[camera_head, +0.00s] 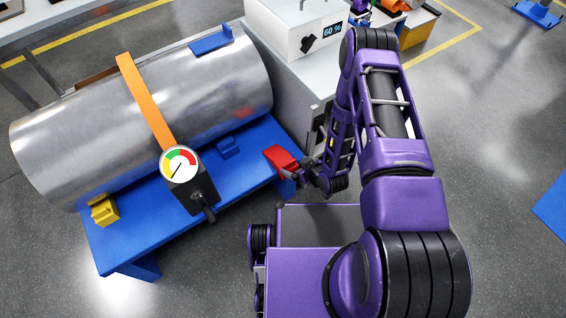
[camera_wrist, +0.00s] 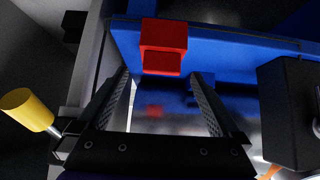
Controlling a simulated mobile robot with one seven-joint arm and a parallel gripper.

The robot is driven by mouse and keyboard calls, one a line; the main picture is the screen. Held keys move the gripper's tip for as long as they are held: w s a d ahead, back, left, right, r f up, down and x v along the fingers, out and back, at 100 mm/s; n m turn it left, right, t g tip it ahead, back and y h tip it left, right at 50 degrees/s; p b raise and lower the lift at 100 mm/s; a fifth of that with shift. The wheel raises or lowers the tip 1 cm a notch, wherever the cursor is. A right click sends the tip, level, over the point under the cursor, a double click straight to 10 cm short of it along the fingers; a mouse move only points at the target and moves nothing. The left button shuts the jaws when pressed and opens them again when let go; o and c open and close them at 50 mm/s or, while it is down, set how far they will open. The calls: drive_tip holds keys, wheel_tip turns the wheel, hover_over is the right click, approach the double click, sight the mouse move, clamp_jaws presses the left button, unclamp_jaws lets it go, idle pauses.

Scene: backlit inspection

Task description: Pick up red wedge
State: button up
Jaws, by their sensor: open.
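The red wedge (camera_head: 281,159) sits at the right end of the blue bench (camera_head: 255,170) in the head view. In the wrist view the red wedge (camera_wrist: 163,45) is at top centre, just beyond the fingertips. My gripper (camera_head: 301,168) is right beside the wedge in the head view, with its fingertips partly hard to make out. In the wrist view my gripper (camera_wrist: 160,78) is open, its two dark fingers apart with the wedge roughly in line with the gap. I cannot tell whether a finger touches the wedge.
A large metal cylinder (camera_head: 95,130) lies along the bench, with an orange strap (camera_head: 145,100) and a dial gauge (camera_head: 180,164). A white box with a display (camera_head: 305,30) stands behind.

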sight(290, 164)
drive_tip(key=x, duration=0.5)
drive_tip(key=shift+s+b, duration=0.1)
drive_tip(key=shift+b, duration=0.25)
drive_tip(key=shift+b+x, duration=0.65)
drive_tip(key=shift+x, duration=2.35)
drive_tip(key=shift+a+r, duration=0.2)
drive_tip(key=shift+r, duration=0.05)
drive_tip(key=shift+c, duration=0.2)
drive_tip(key=c, duration=1.4)
